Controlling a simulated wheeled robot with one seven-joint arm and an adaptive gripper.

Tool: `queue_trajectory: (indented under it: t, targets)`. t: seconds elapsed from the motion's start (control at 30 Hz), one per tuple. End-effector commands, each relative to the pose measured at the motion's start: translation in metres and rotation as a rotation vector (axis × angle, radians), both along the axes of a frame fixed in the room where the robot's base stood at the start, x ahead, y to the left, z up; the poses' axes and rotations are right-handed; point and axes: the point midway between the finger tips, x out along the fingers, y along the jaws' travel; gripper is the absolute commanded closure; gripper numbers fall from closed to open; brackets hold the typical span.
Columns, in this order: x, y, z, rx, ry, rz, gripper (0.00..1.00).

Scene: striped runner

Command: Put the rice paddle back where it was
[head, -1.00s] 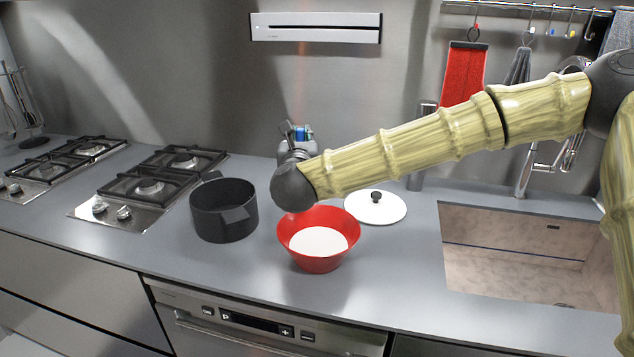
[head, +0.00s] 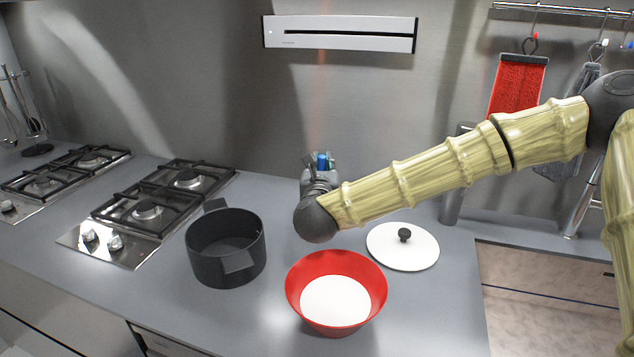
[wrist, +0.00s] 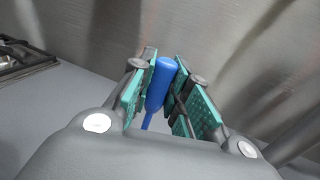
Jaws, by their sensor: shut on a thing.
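My gripper (wrist: 160,100) is shut on a blue thing, which I take to be the rice paddle (wrist: 158,84). In the wrist view its rounded blue end stands up between the teal finger pads, with a thinner blue part lower down. In the head view a small blue bit of the paddle (head: 322,161) shows above my gripper. My gripper is behind the red bowl and right of the black pot, near the back wall. The rest of the paddle is hidden by my gripper and wrist.
A red bowl (head: 304,291) with white contents stands at the front. A black pot (head: 225,265) is left of it. A white lid (head: 402,252) lies to the right. Stove burners (head: 148,212) are at left; a sink is at right.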

Motion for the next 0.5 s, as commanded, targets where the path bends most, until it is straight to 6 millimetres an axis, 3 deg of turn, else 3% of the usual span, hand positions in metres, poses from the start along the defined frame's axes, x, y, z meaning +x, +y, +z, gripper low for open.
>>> queue_trajectory:
  t: [0.5]
  targets:
    - [0.000, 0.001, -0.042, 0.000, -0.004, 0.001, 1.00]
